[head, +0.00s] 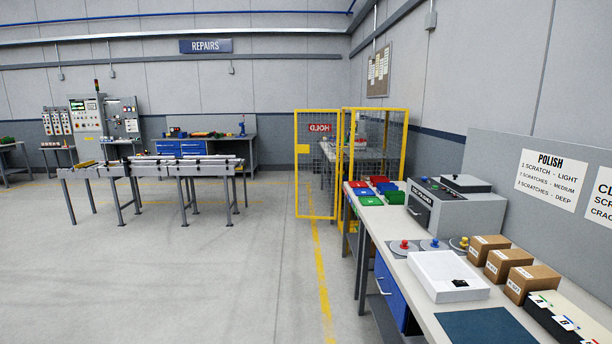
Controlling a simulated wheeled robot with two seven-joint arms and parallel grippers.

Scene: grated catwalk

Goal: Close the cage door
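The cage door (301,180) is a yellow-framed mesh panel ahead, a little right of the picture's middle. It stands swung out to the left of the yellow mesh cage (405,135), so it is open. A red HOLD sign (319,128) on it reads mirrored, so I see its back. A yellow plate (302,149) sits on the door's left edge, away from the cage. The cage's lower part is hidden behind the workbench. Neither of my grippers is in view.
A long workbench (400,262) with colored bins, a grey machine (455,208), a white tray (447,291) and cardboard boxes runs along the right. A roller conveyor (160,168) stands at left. The floor (200,275) between is clear, with a yellow line leading toward the door.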

